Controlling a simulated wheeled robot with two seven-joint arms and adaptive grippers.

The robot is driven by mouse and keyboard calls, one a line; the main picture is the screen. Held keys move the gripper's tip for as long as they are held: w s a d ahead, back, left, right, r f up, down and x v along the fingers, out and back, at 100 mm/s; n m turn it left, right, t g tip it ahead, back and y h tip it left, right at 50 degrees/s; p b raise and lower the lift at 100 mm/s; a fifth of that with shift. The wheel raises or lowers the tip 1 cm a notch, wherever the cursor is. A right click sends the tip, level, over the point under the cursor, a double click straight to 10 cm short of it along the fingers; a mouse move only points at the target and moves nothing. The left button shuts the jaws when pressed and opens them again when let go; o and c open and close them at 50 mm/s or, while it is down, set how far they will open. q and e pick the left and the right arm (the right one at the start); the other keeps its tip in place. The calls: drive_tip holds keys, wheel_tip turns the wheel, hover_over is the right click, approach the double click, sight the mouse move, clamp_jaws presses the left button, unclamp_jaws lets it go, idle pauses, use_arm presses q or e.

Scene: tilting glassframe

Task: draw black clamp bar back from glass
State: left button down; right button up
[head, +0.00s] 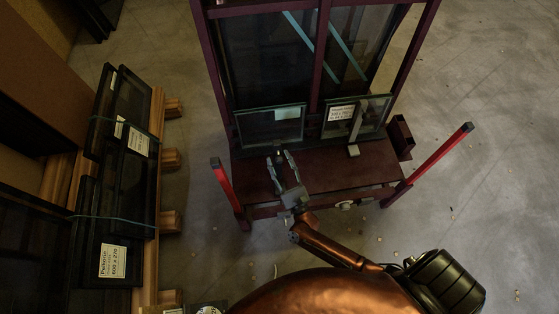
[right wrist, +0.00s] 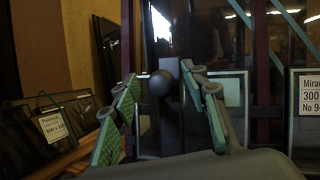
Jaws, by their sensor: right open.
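My right gripper (head: 280,159) is open in front of the left small glass pane (head: 270,127), at the foot of the maroon frame (head: 222,95). In the right wrist view its green-padded fingers (right wrist: 159,76) stand apart on both sides of the black clamp bar's round knob (right wrist: 160,84). A grey upright piece shows behind the knob; how the bar meets the glass is hidden. I cannot tell whether either finger touches the knob. A similar grey clamp (head: 354,137) stands at the right small pane (head: 374,115). My left gripper is not in view.
Red posts (head: 227,188) (head: 436,158) rise at both front corners of the frame's base. A wooden rack (head: 152,190) with dark, labelled panes (head: 127,165) stands at the left. The concrete floor (head: 480,60) at the right is mostly clear.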

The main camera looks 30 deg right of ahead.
drive_tip(key=v, duration=1.2)
idle(0.3)
